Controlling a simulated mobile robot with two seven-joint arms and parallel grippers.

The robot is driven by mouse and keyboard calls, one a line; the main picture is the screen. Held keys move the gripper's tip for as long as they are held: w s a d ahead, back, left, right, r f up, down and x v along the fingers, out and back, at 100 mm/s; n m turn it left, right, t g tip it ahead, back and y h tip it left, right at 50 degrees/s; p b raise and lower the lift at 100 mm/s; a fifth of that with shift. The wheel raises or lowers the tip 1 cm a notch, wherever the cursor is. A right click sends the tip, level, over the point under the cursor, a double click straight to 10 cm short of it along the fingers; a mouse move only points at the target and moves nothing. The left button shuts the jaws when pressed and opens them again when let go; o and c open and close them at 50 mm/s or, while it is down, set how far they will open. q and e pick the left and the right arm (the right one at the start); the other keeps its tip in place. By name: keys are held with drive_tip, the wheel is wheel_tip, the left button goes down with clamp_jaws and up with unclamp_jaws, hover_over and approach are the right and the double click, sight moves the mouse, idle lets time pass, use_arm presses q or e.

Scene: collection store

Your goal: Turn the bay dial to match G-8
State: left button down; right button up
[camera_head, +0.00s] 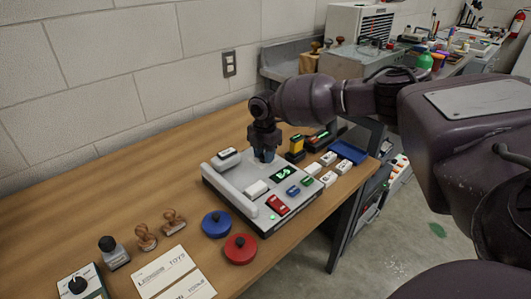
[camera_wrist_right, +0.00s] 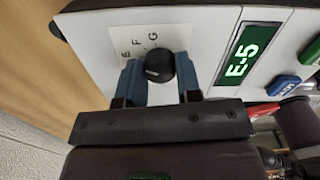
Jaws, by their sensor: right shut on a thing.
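The grey console (camera_head: 236,198) stands on the wooden table. Its bay dial is a black knob (camera_wrist_right: 159,66) on a pale plate (camera_wrist_right: 120,40) lettered E, F and G; the knob's pointer direction is hard to make out. The green display (camera_wrist_right: 248,52) beside it reads E-5; it also shows lit in the head view (camera_head: 283,174). My right gripper (camera_head: 264,154) reaches down onto the console from above. In the wrist view, its blue fingers (camera_wrist_right: 160,72) are shut on the knob, one on each side. The knob is hidden in the head view. My left gripper is not in view.
A red switch (camera_head: 277,205), a blue button (camera_head: 293,191) and a green button (camera_head: 307,181) are on the console. Blue (camera_head: 216,224) and red (camera_head: 240,248) round lids lie in front. Wooden stamps (camera_head: 146,237), cards (camera_head: 172,272) and a blue tray (camera_head: 348,152) are nearby.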

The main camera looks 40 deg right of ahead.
drive_tip(key=m+p, duration=0.2)
drive_tip(key=m, duration=0.3)
drive_tip(key=shift+r, duration=0.15)
drive_tip(key=m+p, duration=0.1)
drive_tip(key=m, duration=0.2)
drive_tip(key=shift+m+p, duration=0.6)
drive_tip(key=shift+m, duration=0.6)
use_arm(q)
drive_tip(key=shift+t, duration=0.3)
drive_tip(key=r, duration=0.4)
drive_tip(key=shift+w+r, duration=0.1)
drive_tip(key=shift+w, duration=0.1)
use_arm(e)
drive_tip(key=shift+m, duration=0.3)
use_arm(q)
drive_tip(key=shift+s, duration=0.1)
use_arm(e)
drive_tip(key=shift+f, duration=0.2)
drive_tip(key=o, duration=0.9)
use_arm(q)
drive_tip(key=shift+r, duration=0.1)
